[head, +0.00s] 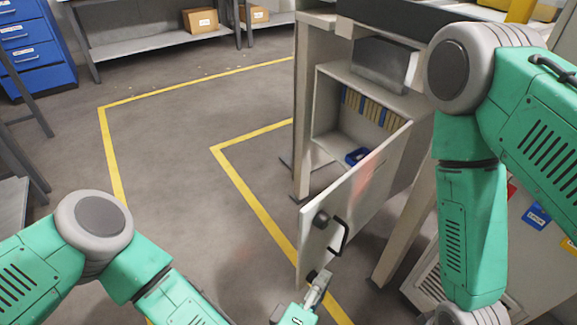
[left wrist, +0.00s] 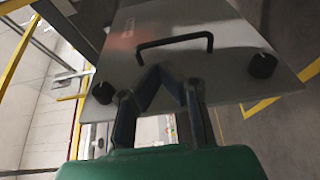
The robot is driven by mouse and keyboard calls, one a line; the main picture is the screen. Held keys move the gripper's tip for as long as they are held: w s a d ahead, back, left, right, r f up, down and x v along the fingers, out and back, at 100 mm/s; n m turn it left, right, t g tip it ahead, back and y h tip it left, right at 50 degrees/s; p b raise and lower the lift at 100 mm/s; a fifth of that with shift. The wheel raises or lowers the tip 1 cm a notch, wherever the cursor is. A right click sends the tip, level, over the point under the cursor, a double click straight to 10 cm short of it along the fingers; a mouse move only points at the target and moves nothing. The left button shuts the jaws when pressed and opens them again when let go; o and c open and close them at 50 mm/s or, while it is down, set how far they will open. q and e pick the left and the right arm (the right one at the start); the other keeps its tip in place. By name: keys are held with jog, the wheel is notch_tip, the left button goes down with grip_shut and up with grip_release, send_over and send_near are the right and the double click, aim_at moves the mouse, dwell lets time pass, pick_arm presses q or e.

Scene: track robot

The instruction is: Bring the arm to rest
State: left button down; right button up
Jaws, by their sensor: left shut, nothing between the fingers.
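My left arm comes in from the lower left of the head view. Its gripper (head: 318,288) is at the bottom middle, close to the lower edge of an open cabinet door (head: 372,185). In the left wrist view its dark fingers (left wrist: 163,72) are closed with nothing between them, just below the black door handle (left wrist: 175,42). I cannot tell whether they touch the door. My right arm (head: 468,215) hangs down at the right of the head view, and its gripper is out of frame.
The open cabinet (head: 325,112) holds a row of yellowish items and a blue bin (head: 357,156). A blue drawer unit (head: 35,50) and a shelf with cardboard boxes (head: 200,20) stand at the back. Yellow lines mark the clear floor at left.

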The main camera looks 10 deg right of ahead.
pick_arm(q)
jog(key=s+a+f+m+g+y+p, duration=0.3)
jog(key=s+a+f+m+g, duration=0.15)
jog(key=a, duration=0.45)
jog(key=s+a+f+m+g+y+p, duration=0.25)
jog(key=a+m+g, duration=0.25)
jog(key=a, duration=0.5)
jog(key=s+a+r+g+y+p, duration=0.1)
jog(key=s+a+r+g+y, duration=0.1)
jog(key=a, duration=0.7)
jog(key=s+a+r+m+g+y, duration=0.1)
jog(key=s+a+y, duration=0.3)
jog(key=a, duration=0.6)
jog(key=shift+r+g+p, duration=0.4)
jog(key=shift+r+g, duration=0.05)
jog(key=shift+r, duration=0.25)
jog(key=shift+a, duration=0.2)
jog(key=shift+a+f, duration=0.15)
jog(key=shift+a, duration=0.05)
jog(key=shift+d, duration=0.3)
